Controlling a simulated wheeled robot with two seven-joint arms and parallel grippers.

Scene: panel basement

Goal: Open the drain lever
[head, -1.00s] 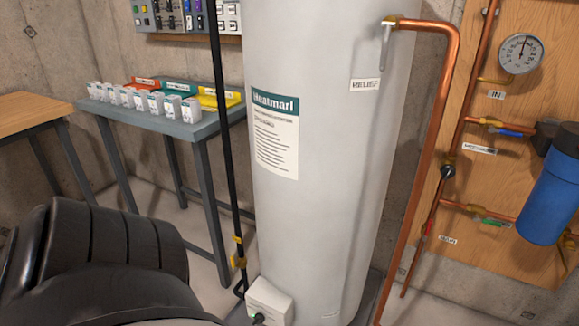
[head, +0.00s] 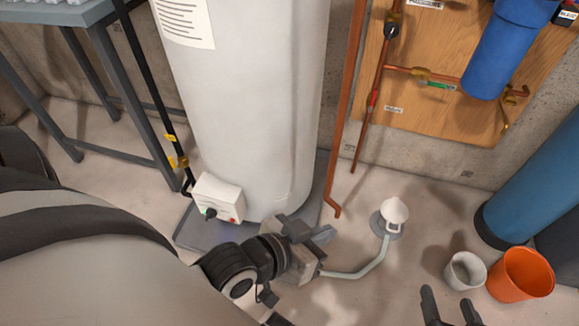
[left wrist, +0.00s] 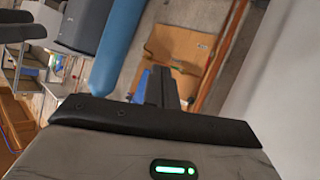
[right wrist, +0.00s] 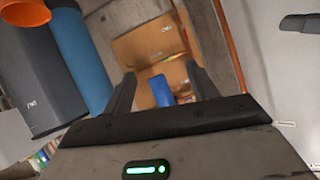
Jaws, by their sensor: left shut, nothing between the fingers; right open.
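I cannot make out a lever plainly marked as the drain lever. The white water heater (head: 250,110) stands upright in the head view. A pale drain hose (head: 372,268) runs from behind my left gripper to a white funnel-shaped drain piece (head: 394,211) on the floor. My left gripper (head: 318,235) is shut and empty, low at the front right of the heater's foot; it hides what is behind it, including the hose's near end. In the left wrist view its fingers (left wrist: 166,84) are together. My right gripper (head: 450,304) is open and empty above the floor at lower right.
A wooden panel (head: 440,115) carries copper pipes, a red lever (head: 373,98), a green lever (head: 440,86) and a blue filter (head: 492,55). A control box (head: 218,198) sits on the heater's base. A white bucket (head: 465,270), an orange bucket (head: 521,274) and a blue tank (head: 535,185) stand right.

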